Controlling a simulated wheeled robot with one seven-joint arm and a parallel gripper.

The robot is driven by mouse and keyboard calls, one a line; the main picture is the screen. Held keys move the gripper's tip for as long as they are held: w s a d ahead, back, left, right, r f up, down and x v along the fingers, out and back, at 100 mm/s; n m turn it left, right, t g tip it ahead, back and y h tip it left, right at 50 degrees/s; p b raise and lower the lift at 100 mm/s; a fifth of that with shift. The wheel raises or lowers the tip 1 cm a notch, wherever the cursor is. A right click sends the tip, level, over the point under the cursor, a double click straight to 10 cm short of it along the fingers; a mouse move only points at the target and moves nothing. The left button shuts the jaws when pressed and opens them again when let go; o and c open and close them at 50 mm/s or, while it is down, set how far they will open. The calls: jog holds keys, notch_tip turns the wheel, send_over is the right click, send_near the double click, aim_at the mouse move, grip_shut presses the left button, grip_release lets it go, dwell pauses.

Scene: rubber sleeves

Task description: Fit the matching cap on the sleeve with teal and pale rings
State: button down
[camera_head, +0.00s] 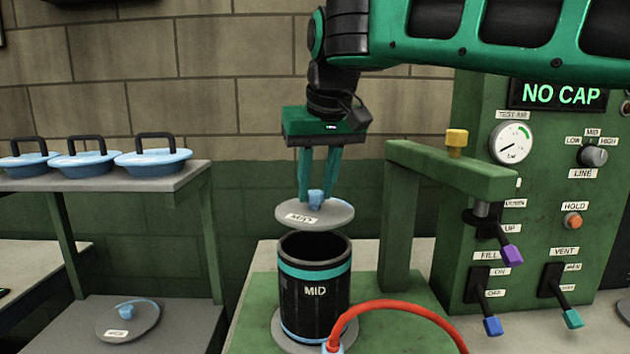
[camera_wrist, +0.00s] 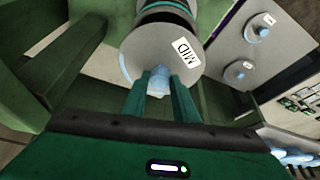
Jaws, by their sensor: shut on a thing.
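The sleeve (camera_head: 315,292) is a black upright cylinder marked MID, with a teal ring near its top and a thin band near its foot. It stands open-topped on a round grey base on the green stand. My gripper (camera_head: 317,195) is shut on the blue knob of a grey disc cap (camera_head: 340,213), whose label reads MID. The cap is roughly level, just above the sleeve's mouth and apart from it. In the wrist view the cap (camera_wrist: 130,62) hangs from my gripper (camera_wrist: 158,80), hiding most of the sleeve (camera_wrist: 167,7).
A green clamp arm (camera_head: 450,168) stands close right of the sleeve. A red hose (camera_head: 410,309) joins the sleeve's foot. The panel display (camera_head: 557,95) reads NO CAP. Another grey cap (camera_head: 128,322) lies on the lower shelf; blue lidded dishes (camera_head: 152,160) stand on the upper shelf.

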aim_at(316, 211)
jog(key=shift+f, duration=2.7)
jog(key=c, duration=1.3)
grip_release()
jog(key=shift+c, duration=0.2)
jog(key=shift+f, duration=0.1)
